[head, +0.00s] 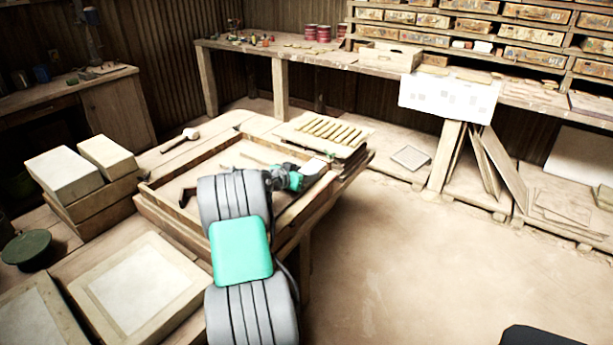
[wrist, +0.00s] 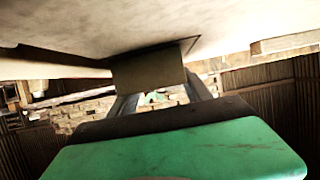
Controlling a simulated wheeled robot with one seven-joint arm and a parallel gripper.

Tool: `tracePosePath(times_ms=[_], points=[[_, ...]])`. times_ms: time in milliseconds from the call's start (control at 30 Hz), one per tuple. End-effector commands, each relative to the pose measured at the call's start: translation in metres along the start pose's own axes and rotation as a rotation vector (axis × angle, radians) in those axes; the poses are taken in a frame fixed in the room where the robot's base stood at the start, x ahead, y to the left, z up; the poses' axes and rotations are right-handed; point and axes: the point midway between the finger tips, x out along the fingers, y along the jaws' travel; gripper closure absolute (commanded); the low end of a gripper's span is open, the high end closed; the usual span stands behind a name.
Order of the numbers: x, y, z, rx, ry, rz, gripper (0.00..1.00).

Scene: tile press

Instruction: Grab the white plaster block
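A small pale block, likely the white plaster block (head: 318,165), shows at the end of my gripper, by the right side of the wooden tray frame. In the wrist view the block (wrist: 148,75) is dim and grey-brown, against a broad pale surface. My gripper (head: 303,174) reaches it from the left in the head view. In the wrist view its two fingers (wrist: 160,92) are apart, with their tips at the block's near edge. Whether they press on the block cannot be made out. My arm hides part of the wooden tray frame (head: 167,207).
A slatted board (head: 325,133) lies just behind the block. A mallet (head: 185,138) lies behind the tray. Two white slabs (head: 64,174) sit on a wooden stack at left. A framed white panel (head: 137,288) is in front.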

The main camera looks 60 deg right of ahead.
Motion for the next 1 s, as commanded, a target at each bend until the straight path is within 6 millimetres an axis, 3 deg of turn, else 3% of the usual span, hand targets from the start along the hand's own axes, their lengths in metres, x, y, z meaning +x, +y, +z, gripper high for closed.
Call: tracePosePath(times_ms=[667,1000], points=[[-0.0002,0.0,-0.0002,0.0,0.0,0.0,0.99],[-0.0006,-0.0004,-0.0024,0.002,0.003,-0.001,1.0]])
